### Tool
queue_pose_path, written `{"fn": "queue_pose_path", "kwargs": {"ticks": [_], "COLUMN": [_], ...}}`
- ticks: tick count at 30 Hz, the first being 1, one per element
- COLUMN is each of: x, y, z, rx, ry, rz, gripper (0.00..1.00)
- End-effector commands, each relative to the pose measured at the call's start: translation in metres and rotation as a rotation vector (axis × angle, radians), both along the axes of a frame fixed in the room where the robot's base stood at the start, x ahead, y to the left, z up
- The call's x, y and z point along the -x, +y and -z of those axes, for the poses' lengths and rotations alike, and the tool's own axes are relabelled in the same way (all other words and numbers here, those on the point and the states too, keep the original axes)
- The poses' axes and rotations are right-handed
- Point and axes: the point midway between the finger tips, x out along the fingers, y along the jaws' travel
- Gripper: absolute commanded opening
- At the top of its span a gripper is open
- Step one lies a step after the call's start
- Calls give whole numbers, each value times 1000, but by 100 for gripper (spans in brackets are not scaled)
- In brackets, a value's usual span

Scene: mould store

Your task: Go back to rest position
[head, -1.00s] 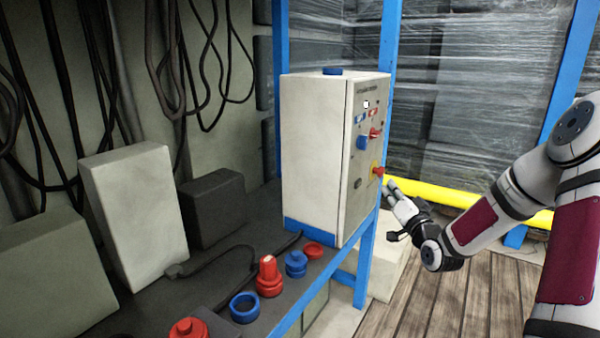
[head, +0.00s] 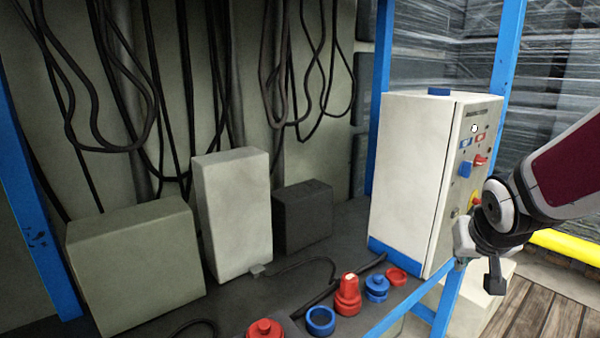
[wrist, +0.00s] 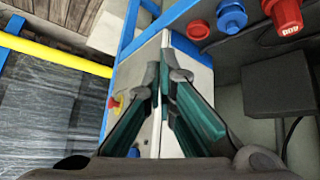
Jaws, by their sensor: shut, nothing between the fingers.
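My gripper (head: 492,272) is at the right of the head view, in front of the control panel side of a white cabinet (head: 412,180). In the head view its fingers partly overlap the panel's lower right edge. In the wrist view the two teal-lined fingers (wrist: 165,75) come together at their tips with nothing held, and the cabinet shows behind and below them. I cannot tell from these views how far the fingers are from the cabinet. The panel carries a blue knob (head: 464,170), a red switch (head: 480,160) and a red button on a yellow base (head: 474,201).
The dark bench holds a red stacked part (head: 347,298), a blue ring (head: 320,321), a blue part (head: 377,288) and a red ring (head: 397,277). Pale boxes (head: 232,215) stand left. Blue posts (head: 508,50) frame the bench. A yellow bar (head: 570,247) lies right, above wooden floor.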

Motion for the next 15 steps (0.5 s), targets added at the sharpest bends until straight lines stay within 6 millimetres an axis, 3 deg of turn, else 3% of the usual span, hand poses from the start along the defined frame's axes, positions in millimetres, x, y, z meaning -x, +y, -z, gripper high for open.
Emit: {"fn": "queue_pose_path", "kwargs": {"ticks": [3,9,15], "x": [54,155,237], "y": [25,64,92], "z": [-14,-23,-24], "rx": [13,-25,-88], "ry": [113,311,467], "rz": [-5,-36,-98], "gripper": [0,0,0]}}
